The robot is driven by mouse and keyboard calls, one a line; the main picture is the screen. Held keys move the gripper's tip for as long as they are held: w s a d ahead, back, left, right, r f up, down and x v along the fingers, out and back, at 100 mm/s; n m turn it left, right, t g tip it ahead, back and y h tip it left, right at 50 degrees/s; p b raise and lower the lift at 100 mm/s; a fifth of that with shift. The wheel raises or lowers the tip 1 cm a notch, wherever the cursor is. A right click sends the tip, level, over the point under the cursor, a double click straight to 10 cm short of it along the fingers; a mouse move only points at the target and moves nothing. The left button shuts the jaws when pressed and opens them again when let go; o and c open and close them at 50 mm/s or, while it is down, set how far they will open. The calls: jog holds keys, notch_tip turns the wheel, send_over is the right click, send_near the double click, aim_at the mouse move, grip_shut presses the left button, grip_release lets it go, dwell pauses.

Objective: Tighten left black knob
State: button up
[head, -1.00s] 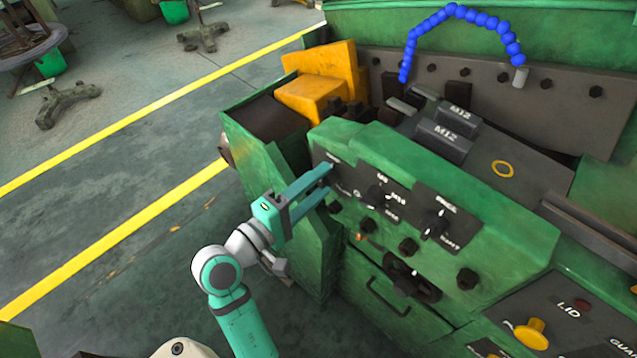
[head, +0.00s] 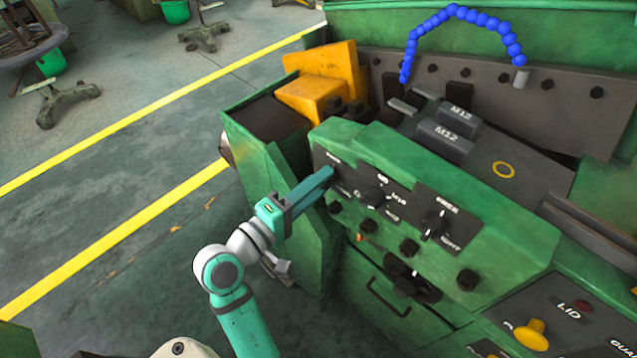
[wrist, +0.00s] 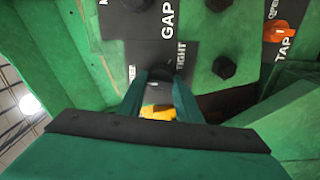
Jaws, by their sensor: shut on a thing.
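The left black knob (wrist: 160,74) is on the dark labelled panel, beside the word "TIGHT" in the wrist view. It is small and dark there and partly covered by my fingers. In the head view, my gripper (head: 327,176) hides it at the left end of the panel (head: 408,209). My teal gripper, also in the wrist view (wrist: 162,80), is shut on this knob, one finger on each side. The knob's exact angle cannot be told.
A middle black knob (head: 375,197) and a right black knob (head: 434,224) sit further right on the panel. Several black bolts, such as one bolt (head: 408,247), stick out below. Yellow blocks (head: 312,97) stand above left. Open floor (head: 110,210) lies left.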

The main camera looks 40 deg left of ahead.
jog(key=m, duration=2.2)
jog(key=shift+f, duration=0.15)
dwell(0.5)
jog(key=o, duration=1)
jog(key=shift+m, duration=0.3)
jog(key=shift+o, duration=0.2)
jog(key=s, duration=1)
jog(key=shift+s+a, duration=0.4)
jog(key=shift+w, duration=0.1)
